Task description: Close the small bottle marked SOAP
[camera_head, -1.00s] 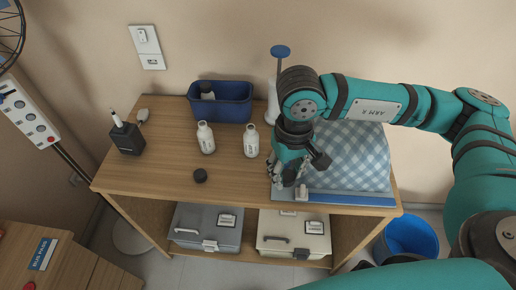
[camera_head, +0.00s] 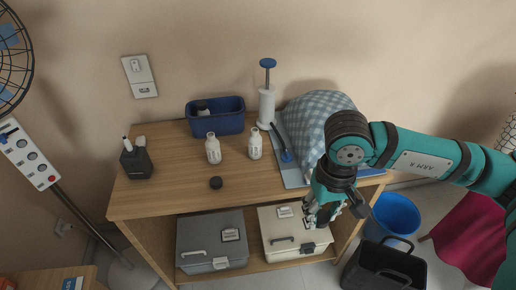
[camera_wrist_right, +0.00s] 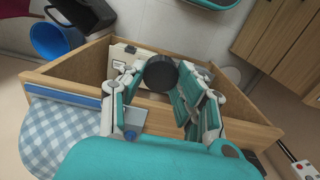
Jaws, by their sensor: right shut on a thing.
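Two small white bottles stand upright on the wooden table: a left bottle (camera_head: 213,149) and a right bottle (camera_head: 255,145). Neither shows a dark cap on its neck. Their labels are too small to read, so I cannot tell which is marked SOAP. A black round cap (camera_head: 215,183) lies on the table in front of the left bottle. My right gripper (camera_head: 312,222) is just past the table's front edge, apart from both bottles. In the right wrist view its fingers are shut on another black cap (camera_wrist_right: 161,74). My left gripper is not in view.
A blue bin (camera_head: 216,122) with a bottle inside and a white pump bottle (camera_head: 266,108) stand behind. A checked cushion (camera_head: 318,115) fills the table's right side. A black holder (camera_head: 136,163) is at left. Grey (camera_head: 211,244) and cream (camera_head: 293,232) boxes sit below.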

